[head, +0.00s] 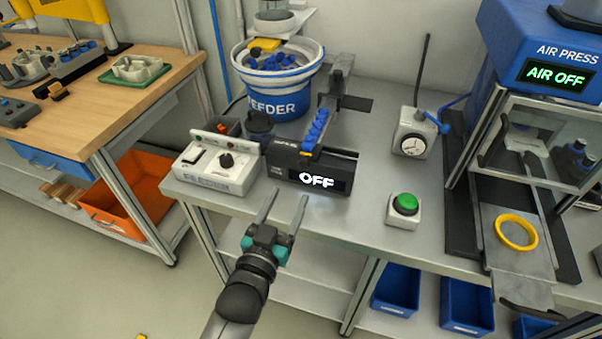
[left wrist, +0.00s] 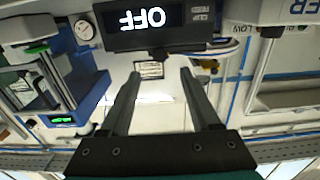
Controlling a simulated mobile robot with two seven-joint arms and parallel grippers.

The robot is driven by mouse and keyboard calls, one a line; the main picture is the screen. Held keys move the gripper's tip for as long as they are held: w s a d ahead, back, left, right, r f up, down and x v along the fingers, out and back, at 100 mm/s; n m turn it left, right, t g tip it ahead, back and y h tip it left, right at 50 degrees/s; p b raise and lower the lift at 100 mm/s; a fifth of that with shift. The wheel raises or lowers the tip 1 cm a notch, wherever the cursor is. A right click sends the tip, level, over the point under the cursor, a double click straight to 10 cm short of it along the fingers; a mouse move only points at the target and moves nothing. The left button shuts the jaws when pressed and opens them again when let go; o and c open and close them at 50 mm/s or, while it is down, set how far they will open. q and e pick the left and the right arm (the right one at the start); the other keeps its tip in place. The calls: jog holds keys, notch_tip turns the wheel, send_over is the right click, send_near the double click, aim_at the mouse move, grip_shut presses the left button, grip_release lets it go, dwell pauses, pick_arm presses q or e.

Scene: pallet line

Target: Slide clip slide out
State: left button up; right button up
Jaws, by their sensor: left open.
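My left gripper (head: 286,195) is open and empty at the front edge of the grey bench, just in front of the black box reading OFF (head: 318,181). In the left wrist view its two parallel fingers (left wrist: 160,75) have nothing between them, and the OFF box (left wrist: 152,17) shows upside down beyond them. A row of blue clips (head: 315,131) lies on a sloping track that ends at this box. I cannot tell which part is the clip slide; no separate slide clearly sticks out at the OFF box. My right gripper is not in view.
A white feeder control box (head: 217,166) stands left of the OFF box, with the feeder bucket (head: 279,90) behind. A green button (head: 404,205) and a gauge (head: 414,137) stand to the right. The air press (head: 545,60) has a plate with a yellow ring (head: 499,229).

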aim_at(303, 167)
pick_arm(q)
jog(key=b+x, duration=0.1)
jog(key=x, duration=0.7)
jog(key=shift+w+d+f, duration=0.1)
jog(key=shift+w+d, duration=0.05)
jog(key=shift+w, duration=0.2)
grip_shut()
dwell(1.1)
